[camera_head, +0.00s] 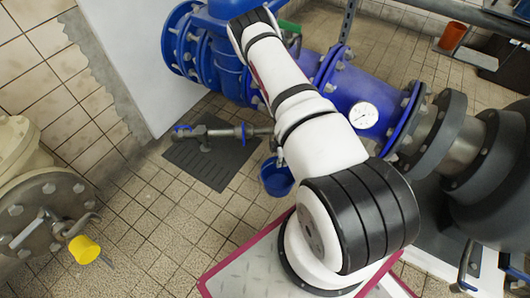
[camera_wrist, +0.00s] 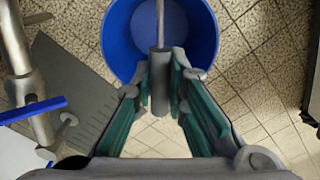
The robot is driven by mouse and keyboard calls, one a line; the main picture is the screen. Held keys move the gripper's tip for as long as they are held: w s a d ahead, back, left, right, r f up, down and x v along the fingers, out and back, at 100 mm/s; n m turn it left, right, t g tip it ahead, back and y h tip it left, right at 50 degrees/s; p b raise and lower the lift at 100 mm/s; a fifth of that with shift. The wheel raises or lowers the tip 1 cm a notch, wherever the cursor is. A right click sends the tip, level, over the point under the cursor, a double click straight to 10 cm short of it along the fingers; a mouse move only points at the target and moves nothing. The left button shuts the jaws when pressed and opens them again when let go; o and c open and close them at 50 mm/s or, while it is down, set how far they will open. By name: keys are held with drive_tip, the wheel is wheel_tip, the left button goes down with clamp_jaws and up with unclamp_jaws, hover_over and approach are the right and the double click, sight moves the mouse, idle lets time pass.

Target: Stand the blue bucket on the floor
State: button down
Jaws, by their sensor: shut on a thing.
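The blue bucket (camera_head: 275,180) shows in the head view just below my arm, partly hidden by it, over the tiled floor (camera_head: 205,220). In the wrist view I look down into the open bucket (camera_wrist: 197,35). Its handle has a grey grip (camera_wrist: 160,88), which lies between my fingers. My gripper (camera_wrist: 161,75) is shut on this grip, with green pads on both sides. In the head view my gripper is hidden behind my arm. I cannot tell whether the bucket's base touches the floor.
A small tap pipe (camera_head: 215,132) sticks out left of the bucket, above a dark grate (camera_head: 212,162). Large blue piping (camera_head: 375,90) with a gauge runs behind. A yellow-handled valve (camera_head: 84,249) is at left. Tiled floor is clear below and left of the bucket.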

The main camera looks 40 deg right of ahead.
drive_tip(key=w+f+b, duration=0.2)
drive_tip(key=w+b, duration=0.1)
drive_tip(key=w, duration=0.3)
drive_tip(key=w+d+f+b, duration=0.1)
drive_tip(key=w+f+b, duration=0.1)
drive_tip(key=w, duration=0.4)
drive_tip(key=shift+d+f+b, duration=0.15)
drive_tip(key=shift+f+b, duration=0.2)
drive_tip(key=shift+b, duration=0.05)
drive_tip(key=c, duration=1.6)
unclamp_jaws()
drive_tip(key=shift+f, duration=0.1)
wheel_tip(320, 180, up, 8)
drive_tip(key=p, duration=0.3)
